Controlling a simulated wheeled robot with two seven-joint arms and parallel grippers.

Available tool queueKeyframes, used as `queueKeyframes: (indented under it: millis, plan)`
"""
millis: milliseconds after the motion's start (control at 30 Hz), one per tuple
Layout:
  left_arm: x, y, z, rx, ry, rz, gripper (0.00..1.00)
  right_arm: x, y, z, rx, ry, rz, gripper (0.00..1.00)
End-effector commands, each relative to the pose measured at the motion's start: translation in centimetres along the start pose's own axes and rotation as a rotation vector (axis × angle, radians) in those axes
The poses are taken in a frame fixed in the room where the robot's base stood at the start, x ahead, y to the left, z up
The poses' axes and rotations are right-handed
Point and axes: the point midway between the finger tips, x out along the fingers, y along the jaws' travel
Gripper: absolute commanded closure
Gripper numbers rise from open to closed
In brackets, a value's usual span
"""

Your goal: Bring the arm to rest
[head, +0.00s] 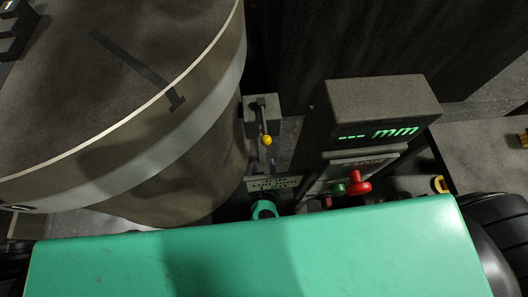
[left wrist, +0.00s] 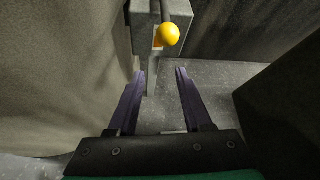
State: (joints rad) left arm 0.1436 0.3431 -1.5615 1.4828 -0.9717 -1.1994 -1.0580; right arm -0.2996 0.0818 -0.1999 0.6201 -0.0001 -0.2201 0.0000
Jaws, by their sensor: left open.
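My left gripper (head: 262,163) is in the gap between the big drum and the display box, below the yellow-knobbed lever in the head view. Its two dark purple fingers show in the left wrist view (left wrist: 160,73), spread apart with nothing between them. The yellow knob (head: 266,140) of the lever is beyond the fingertips; it also shows in the left wrist view (left wrist: 170,34). The knob appears apart from the fingers. My right gripper is not in view.
The large round drum (head: 190,120) stands close on the left. The lever sits on a grey block (head: 273,102). On the right is a dark display box (head: 380,96) reading "--- mm", with a red knob (head: 358,183) and a green button (head: 338,189) below. Grey floor shows at right.

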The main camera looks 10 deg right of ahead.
Motion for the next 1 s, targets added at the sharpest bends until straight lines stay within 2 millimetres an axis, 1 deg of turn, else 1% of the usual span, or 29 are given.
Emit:
queueKeyframes:
  millis: [567, 633, 667, 733, 767, 800, 833, 867, 900, 933, 967, 1000]
  plan:
    - [-0.1, 0.0, 0.0, -0.004, 0.001, 0.001, 0.51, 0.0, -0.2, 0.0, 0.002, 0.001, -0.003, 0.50]
    - [0.6, 0.6, 0.1, -0.044, 0.024, 0.025, 0.51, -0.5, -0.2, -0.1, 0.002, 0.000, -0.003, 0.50]
    - [1.1, 1.3, 0.1, -0.084, 0.045, 0.049, 0.51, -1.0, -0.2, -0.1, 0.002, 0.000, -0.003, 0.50]
    - [3.0, 4.2, -0.5, -0.255, 0.128, 0.146, 0.51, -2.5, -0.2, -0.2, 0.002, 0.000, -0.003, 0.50]
    - [3.9, 6.0, -1.0, -0.366, 0.174, 0.206, 0.51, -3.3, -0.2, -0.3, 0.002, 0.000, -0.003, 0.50]
    - [4.7, 9.0, -2.1, -0.542, 0.236, 0.301, 0.51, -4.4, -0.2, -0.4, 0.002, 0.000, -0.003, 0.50]
    - [4.9, 11.5, -3.4, -0.695, 0.279, 0.383, 0.51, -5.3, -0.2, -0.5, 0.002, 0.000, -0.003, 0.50]
    - [4.7, 14.1, -4.8, -0.859, 0.314, 0.470, 0.51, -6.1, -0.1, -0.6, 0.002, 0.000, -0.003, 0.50]
    - [3.9, 17.2, -6.9, -1.081, 0.343, 0.585, 0.51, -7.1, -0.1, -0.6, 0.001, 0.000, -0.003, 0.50]
    - [3.0, 19.4, -8.5, -1.246, 0.352, 0.671, 0.51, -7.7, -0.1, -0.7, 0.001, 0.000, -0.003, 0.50]
    - [1.7, 21.5, -10.1, -1.411, 0.348, 0.757, 0.51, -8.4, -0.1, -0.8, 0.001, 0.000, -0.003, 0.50]
    - [-0.4, 23.9, -12.3, -1.624, 0.325, 0.869, 0.51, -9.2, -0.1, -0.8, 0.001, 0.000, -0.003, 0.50]
